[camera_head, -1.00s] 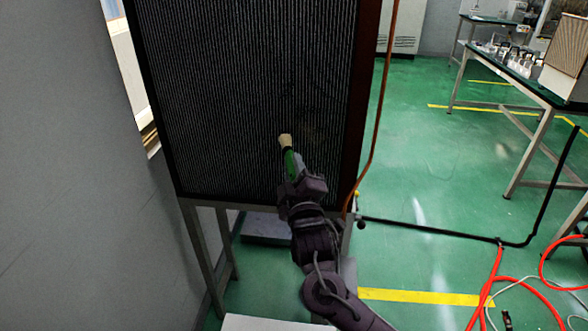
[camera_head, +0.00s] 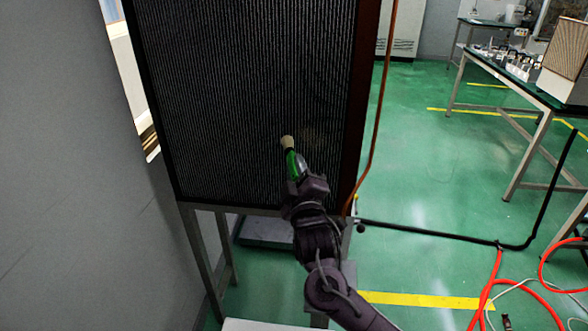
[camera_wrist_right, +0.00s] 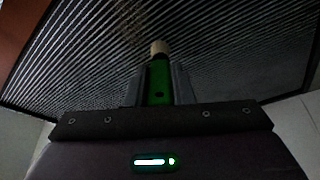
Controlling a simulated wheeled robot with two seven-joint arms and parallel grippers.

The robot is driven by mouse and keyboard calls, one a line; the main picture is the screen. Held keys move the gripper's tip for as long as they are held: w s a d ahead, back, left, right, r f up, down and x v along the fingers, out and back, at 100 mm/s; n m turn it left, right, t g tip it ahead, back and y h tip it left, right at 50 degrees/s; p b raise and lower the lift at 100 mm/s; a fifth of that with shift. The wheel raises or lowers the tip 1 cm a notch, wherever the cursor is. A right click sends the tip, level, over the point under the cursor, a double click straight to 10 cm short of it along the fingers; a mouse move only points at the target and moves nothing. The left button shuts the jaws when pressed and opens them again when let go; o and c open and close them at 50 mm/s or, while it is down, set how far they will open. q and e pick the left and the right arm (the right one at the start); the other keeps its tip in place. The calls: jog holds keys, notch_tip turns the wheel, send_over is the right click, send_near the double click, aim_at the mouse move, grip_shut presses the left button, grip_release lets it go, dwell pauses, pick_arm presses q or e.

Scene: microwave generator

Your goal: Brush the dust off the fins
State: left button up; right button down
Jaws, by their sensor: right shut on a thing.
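A tall panel of dark, closely spaced vertical fins (camera_head: 235,90) stands in front of me in a dark frame. A faint brownish dust patch (camera_head: 309,134) shows on the fins, just right of the brush tip. My right gripper (camera_head: 296,170) is shut on the green handle of a brush (camera_head: 288,145) with a pale bristle head. The bristles point up at the lower right part of the fins; whether they touch cannot be told. In the right wrist view the brush (camera_wrist_right: 159,75) sits between the fingers (camera_wrist_right: 158,88) with the fins beyond it. My left gripper is not in view.
The fin unit stands on a grey metal-legged stand (camera_head: 203,255). A brown cable (camera_head: 379,120) hangs along its right side. A grey wall (camera_head: 70,190) is close on the left. Orange hoses (camera_head: 490,285) lie on the green floor at right, near a work table (camera_head: 520,82).

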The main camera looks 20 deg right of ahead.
jog(key=shift+s+d+p, duration=2)
jog(key=shift+d+p, duration=0.3)
jog(key=shift+d, duration=2.4)
jog(key=shift+w+a+p, duration=0.1)
jog(key=shift+w+a, duration=0.6)
jog(key=shift+a, duration=0.95)
jog(key=shift+w+a+p, duration=0.15)
jog(key=shift+w+a, duration=0.5)
jog(key=shift+a, duration=1)
jog(key=shift+w+a+p, duration=0.1)
jog(key=shift+w+a, duration=0.6)
jog(key=shift+a, duration=0.95)
jog(key=shift+d+r+p, duration=0.1)
jog(key=shift+r+p, duration=0.6)
jog(key=shift+r, duration=0.05)
jog(key=shift+s+d+p, duration=2.05)
jog(key=shift+d+p, duration=0.55)
jog(key=shift+d, duration=2.35)
jog(key=shift+w+a+b, duration=0.15)
jog(key=shift+w+a, duration=0.55)
jog(key=shift+a, duration=0.95)
jog(key=shift+w+a+b, duration=0.2)
jog(key=shift+w+a, duration=0.55)
jog(key=shift+a, duration=0.85)
jog(key=shift+w+a+b, duration=0.15)
jog(key=shift+w+a, duration=0.55)
jog(key=shift+a, duration=0.95)
